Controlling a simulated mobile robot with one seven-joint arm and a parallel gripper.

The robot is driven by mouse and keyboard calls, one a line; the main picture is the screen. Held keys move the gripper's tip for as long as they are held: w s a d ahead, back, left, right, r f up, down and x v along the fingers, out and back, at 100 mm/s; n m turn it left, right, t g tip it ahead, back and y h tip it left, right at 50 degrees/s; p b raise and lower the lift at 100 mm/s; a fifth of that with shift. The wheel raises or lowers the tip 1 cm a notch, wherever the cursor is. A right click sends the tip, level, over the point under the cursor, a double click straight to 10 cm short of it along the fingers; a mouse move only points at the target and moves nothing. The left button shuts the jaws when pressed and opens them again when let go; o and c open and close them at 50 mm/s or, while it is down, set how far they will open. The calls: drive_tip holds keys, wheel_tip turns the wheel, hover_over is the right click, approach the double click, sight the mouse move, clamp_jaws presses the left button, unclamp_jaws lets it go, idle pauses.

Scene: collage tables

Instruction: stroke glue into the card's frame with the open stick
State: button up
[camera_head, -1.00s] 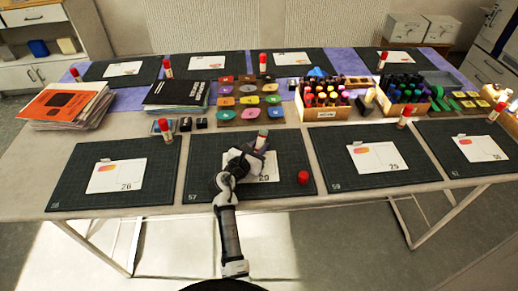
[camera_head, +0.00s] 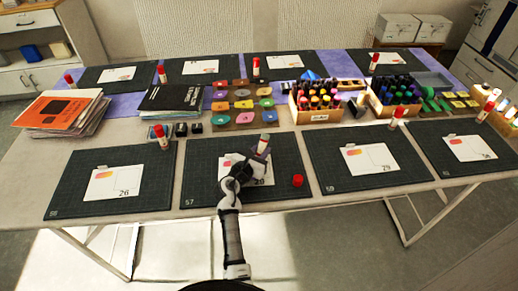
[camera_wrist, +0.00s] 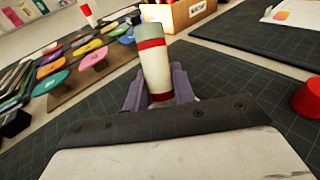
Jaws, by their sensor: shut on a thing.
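My gripper (camera_head: 260,154) is shut on the glue stick (camera_head: 264,142), over the front mat marked 57 (camera_head: 202,186). In the wrist view the stick (camera_wrist: 153,68) stands between the purple fingers (camera_wrist: 158,94). It is white with red bands and a grey-green upper end. Whether its lower end touches anything is hidden. The card (camera_head: 228,161) lies on the mat, partly covered by my gripper and arm, and its frame is mostly hidden. A red cap (camera_head: 297,181) stands on the mat to the right, and it also shows in the wrist view (camera_wrist: 308,98).
Neighbouring mats hold similar cards (camera_head: 116,181) and (camera_head: 368,159). Behind are coloured pads (camera_head: 243,103), a wooden marker box (camera_head: 318,113) and black books (camera_head: 172,97). The mat around the red cap is clear.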

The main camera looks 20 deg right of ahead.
drive_tip(key=shift+s+a+p, duration=0.25)
drive_tip(key=shift+s+p, duration=0.05)
drive_tip(key=shift+s, duration=0.35)
drive_tip(key=shift+s, duration=0.1)
drive_tip(key=shift+s+a, duration=0.25)
drive_tip(key=shift+s, duration=0.45)
drive_tip(key=shift+s+a, duration=0.3)
drive_tip(key=shift+s, duration=0.35)
drive_tip(key=shift+s+a, duration=0.25)
drive_tip(key=shift+s, duration=0.45)
drive_tip(key=shift+s+d, duration=0.15)
drive_tip(key=shift+d, duration=0.4)
drive_tip(key=shift+s+d, duration=0.15)
drive_tip(key=shift+d, duration=0.4)
drive_tip(key=shift+w+d+r, duration=0.1)
drive_tip(key=shift+w+d, duration=0.15)
drive_tip(key=shift+w, duration=0.55)
drive_tip(key=shift+w+d, duration=0.2)
drive_tip(key=shift+w, duration=0.6)
drive_tip(key=shift+w, duration=0.15)
drive_tip(key=shift+w+d, duration=0.25)
drive_tip(key=shift+w, duration=0.45)
drive_tip(key=shift+w+d, duration=0.2)
drive_tip(key=shift+w, duration=0.45)
